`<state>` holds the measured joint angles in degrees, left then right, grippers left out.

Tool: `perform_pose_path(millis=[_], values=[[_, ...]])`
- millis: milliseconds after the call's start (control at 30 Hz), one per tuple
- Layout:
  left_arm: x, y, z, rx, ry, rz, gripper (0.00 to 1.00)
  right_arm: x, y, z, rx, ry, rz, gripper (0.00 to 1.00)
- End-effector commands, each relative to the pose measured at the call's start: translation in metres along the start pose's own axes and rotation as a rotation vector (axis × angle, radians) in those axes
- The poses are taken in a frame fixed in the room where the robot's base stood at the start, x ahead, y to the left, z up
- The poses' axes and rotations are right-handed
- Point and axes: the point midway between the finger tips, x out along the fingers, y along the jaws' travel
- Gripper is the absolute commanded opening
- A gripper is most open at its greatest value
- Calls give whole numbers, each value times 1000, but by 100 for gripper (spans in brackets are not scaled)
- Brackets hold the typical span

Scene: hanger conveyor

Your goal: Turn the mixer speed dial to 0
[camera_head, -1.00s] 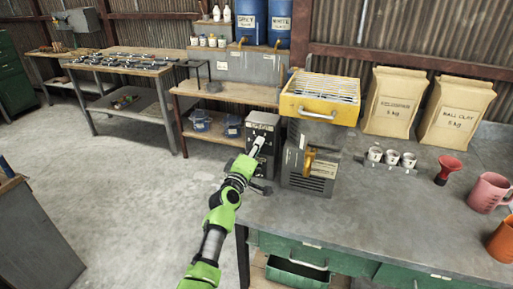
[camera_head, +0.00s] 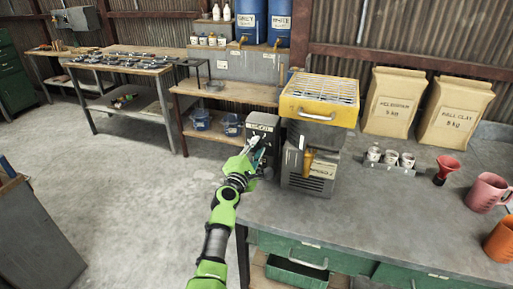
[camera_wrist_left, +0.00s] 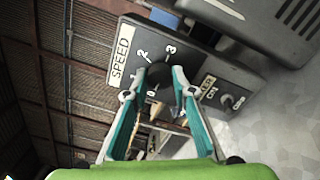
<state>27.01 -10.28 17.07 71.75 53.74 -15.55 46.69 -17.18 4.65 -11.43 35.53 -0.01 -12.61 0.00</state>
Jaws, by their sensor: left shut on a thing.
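The grey mixer control box (camera_head: 262,130) stands at the left end of the workbench, beside the machine with the yellow tray. In the left wrist view its panel carries a SPEED label (camera_wrist_left: 121,56) and white numbers, 2 and 3 being the clearest. My left gripper (camera_head: 256,150) reaches the front of the box. In the left wrist view its teal fingers (camera_wrist_left: 159,72) stand on either side of the dark speed dial (camera_wrist_left: 160,80) and are shut on it. The dial's pointer cannot be made out. My right gripper is not in view.
The yellow-topped machine (camera_head: 310,150) stands right of the box. Small cups (camera_head: 390,157), a red funnel (camera_head: 447,168) and a pink mug (camera_head: 487,190) are farther right. The front of the bench is clear.

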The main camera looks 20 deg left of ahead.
Motion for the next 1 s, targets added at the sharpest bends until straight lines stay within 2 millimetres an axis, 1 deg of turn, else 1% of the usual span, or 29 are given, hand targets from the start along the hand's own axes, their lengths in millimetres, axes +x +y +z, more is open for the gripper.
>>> perform_pose_path(millis=[300, 700, 733, 800, 1000], values=[[0, -1, 0, -75, 1, -2, 3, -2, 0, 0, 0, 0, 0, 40], [0, -1, 0, -80, 1, -2, 3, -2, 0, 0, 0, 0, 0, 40], [0, -1, 0, -80, 1, -2, 27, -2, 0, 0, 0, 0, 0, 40], [0, -1, 0, -80, 1, -1, 41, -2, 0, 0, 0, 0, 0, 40], [0, 0, 0, -79, 0, -1, 41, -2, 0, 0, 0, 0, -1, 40]])
